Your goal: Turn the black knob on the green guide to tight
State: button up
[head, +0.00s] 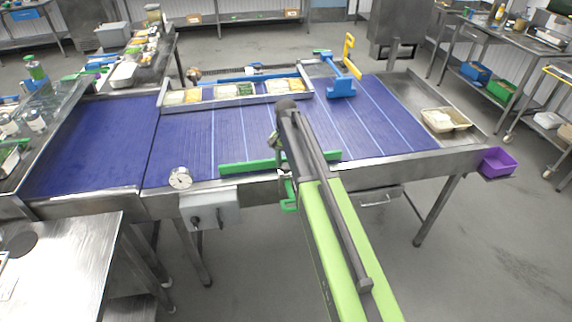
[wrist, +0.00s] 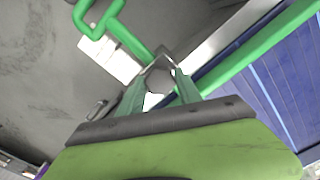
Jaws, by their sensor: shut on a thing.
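The green guide (head: 245,168) lies along the near edge of the blue belt, partly hidden behind my arm. In the wrist view, the guide (wrist: 245,60) runs diagonally at the right, and a green rod with a bent end (wrist: 105,22) is at the upper left. The dark knob (wrist: 160,76) is between the tips of my gripper (wrist: 160,82), which is shut on it. My arm hides the knob in the head view. The knob's exact turn angle cannot be read.
A purple bin (head: 497,163) hangs at the right corner. The floor right of my arm is clear.

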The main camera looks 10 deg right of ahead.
aim_at(286, 166)
jog(key=m, duration=1.3)
jog(key=shift+w, duration=0.1)
jog(key=shift+m, duration=0.3)
dwell(0.3)
jog(key=o, duration=1.4)
jog(key=shift+c, duration=0.2)
notch_tip(286, 166, up, 18)
jog(key=p, duration=1.7)
jog(key=shift+f, duration=0.25)
